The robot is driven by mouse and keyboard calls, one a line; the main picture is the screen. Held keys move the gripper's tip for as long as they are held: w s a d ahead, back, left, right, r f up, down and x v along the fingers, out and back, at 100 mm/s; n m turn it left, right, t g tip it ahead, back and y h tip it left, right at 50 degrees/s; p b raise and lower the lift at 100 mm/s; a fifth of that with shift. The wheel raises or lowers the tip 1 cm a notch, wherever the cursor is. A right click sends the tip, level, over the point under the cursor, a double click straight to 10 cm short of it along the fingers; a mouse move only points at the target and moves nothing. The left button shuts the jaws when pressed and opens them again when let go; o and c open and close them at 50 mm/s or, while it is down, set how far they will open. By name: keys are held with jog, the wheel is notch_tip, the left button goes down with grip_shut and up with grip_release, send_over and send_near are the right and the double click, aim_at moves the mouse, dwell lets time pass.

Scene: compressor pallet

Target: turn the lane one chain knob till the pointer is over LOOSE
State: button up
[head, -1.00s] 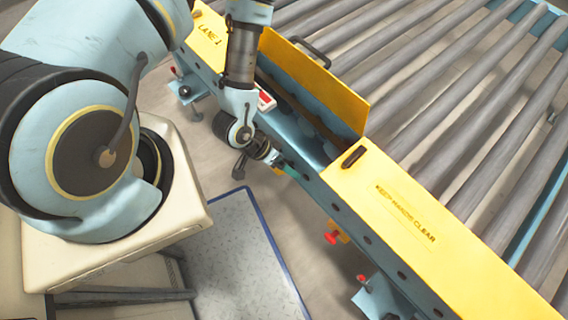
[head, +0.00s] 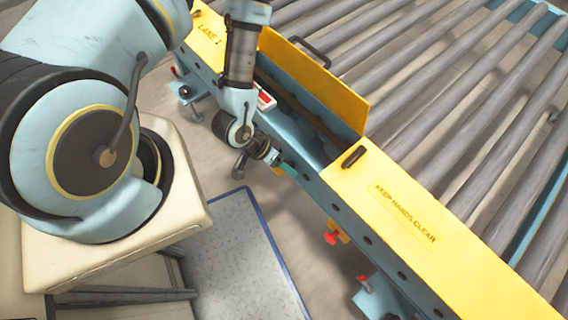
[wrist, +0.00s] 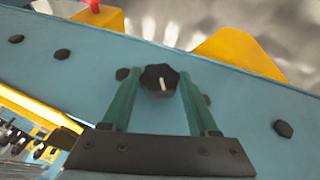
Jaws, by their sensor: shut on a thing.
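The chain knob (wrist: 158,79) is black and lobed, with a white pointer line on its face, and sits against the blue side rail (wrist: 240,100). In the wrist view the line points down toward my gripper's palm, tilted slightly. My gripper (wrist: 160,85) has its two green fingers on either side of the knob and is shut on it. In the head view my gripper (head: 287,168) is at the outer face of the rail, below the open yellow cover, and the knob is hidden there. No LOOSE lettering can be read in either view.
The yellow cover (head: 315,85) stands raised above the rail's open channel. A yellow top plate (head: 430,235) reads KEEP HANDS CLEAR; another at upper left reads LANE 1 (head: 209,35). Red knobs (head: 331,238) stick out below the rail. Rollers (head: 440,110) fill the right.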

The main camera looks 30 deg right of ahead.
jog(key=shift+w, duration=0.1)
jog(key=g+b, duration=0.1)
jog(key=g, duration=0.1)
jog(key=g+h+b, duration=0.1)
jog(key=shift+w+f+n+b, duration=0.25)
jog(key=shift+f+n+b, duration=0.05)
jog(key=shift+n, duration=0.1)
jog(key=g+h+b, duration=0.1)
jog(key=g+b, duration=0.1)
jog(key=b, duration=0.1)
jog(key=f+n+g+h+b, duration=0.1)
jog(key=g+b, duration=0.2)
jog(key=shift+w+a+b, duration=0.15)
jog(key=shift+b, duration=0.15)
jog(key=shift+f+n+g+h+b, duration=0.1)
jog(key=shift+n+g+h+b, duration=0.7)
jog(key=shift+g+b, duration=0.85)
jog(key=shift+f+n+g+h+b, duration=0.1)
jog(key=shift+n+g+h+b, duration=0.7)
jog(key=shift+b, duration=1.3)
jog(key=shift+r+g+h, duration=0.1)
jog(key=shift+g+h, duration=0.25)
jog(key=shift+h, duration=0.05)
jog(key=o, duration=1.4)
jog(key=shift+c, duration=0.2)
jog(key=v, duration=1)
jog(key=shift+w+a, duration=0.15)
jog(key=shift+w, duration=0.2)
